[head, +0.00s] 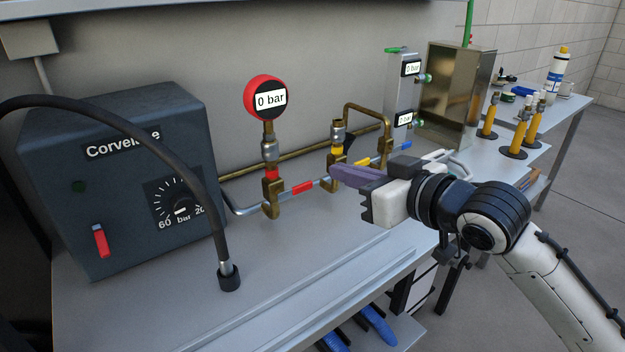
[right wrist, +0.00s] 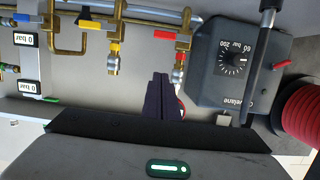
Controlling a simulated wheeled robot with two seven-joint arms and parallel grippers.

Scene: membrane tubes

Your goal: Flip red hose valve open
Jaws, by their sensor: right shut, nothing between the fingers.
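The red valve handle (head: 302,188) is a small flat lever lying along the grey pipe, just right of the brass fitting (head: 270,195) under the red-rimmed gauge (head: 266,98). It also shows in the right wrist view (right wrist: 165,35), which is turned upside down. My right gripper (head: 340,176) is shut and empty, to the right of the red handle in the head view and apart from it. Its dark purple fingers (right wrist: 162,100) partly cover the red gauge in the wrist view. My left gripper is not in view.
A dark Corvelane box (head: 120,180) stands left, with a black hose curving in front of it. A yellow handle (head: 363,162) and blue handle (head: 400,145) lie farther along the pipe. A brass-coloured box (head: 450,95) stands behind. The bench front (head: 250,290) is mostly clear.

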